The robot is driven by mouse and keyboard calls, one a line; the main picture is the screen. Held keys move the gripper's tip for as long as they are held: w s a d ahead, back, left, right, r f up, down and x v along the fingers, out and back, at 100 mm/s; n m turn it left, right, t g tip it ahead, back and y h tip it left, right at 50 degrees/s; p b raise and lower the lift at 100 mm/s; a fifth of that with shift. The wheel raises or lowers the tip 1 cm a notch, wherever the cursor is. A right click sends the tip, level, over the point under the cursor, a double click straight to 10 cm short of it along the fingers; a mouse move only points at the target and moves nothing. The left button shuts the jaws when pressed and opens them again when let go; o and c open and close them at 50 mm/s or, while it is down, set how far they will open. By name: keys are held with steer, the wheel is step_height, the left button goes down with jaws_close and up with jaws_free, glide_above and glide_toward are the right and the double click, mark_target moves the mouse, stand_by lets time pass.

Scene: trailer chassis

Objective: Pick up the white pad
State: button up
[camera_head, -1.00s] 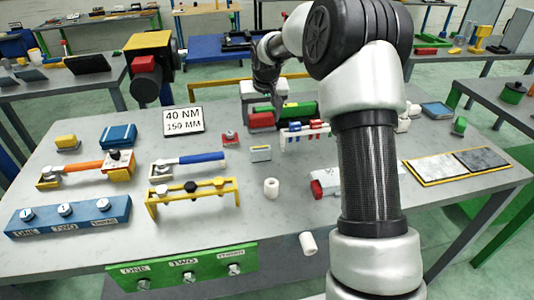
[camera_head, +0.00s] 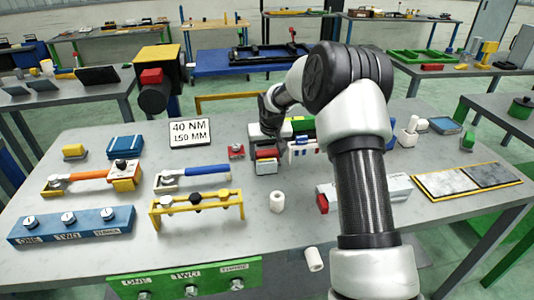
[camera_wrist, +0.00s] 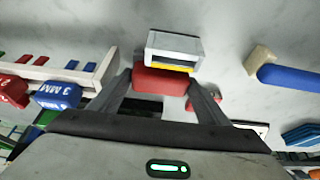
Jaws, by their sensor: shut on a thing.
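The white pad (camera_head: 266,168) is a small pale block with a yellow strip, on the table in front of my gripper (camera_head: 267,146). In the wrist view the pad (camera_wrist: 173,44) appears just beyond my fingertips. My gripper (camera_wrist: 161,84) is shut on a red block (camera_wrist: 160,79), which fills the space between the fingers. The red block (camera_head: 266,154) also shows in the head view, right behind the pad. I cannot tell whether the red block touches the pad. The upper part of my gripper hides what lies behind it.
A white roll (camera_head: 277,201) stands in front of the pad. A small red item (camera_head: 236,151) is to its left, and a rack with red and blue pieces (camera_head: 304,148) to its right. A yellow rack (camera_head: 196,203) and blue-handled tool (camera_head: 193,176) lie further left.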

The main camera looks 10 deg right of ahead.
steer(key=shift+f, duration=0.2)
steer(key=o, duration=1)
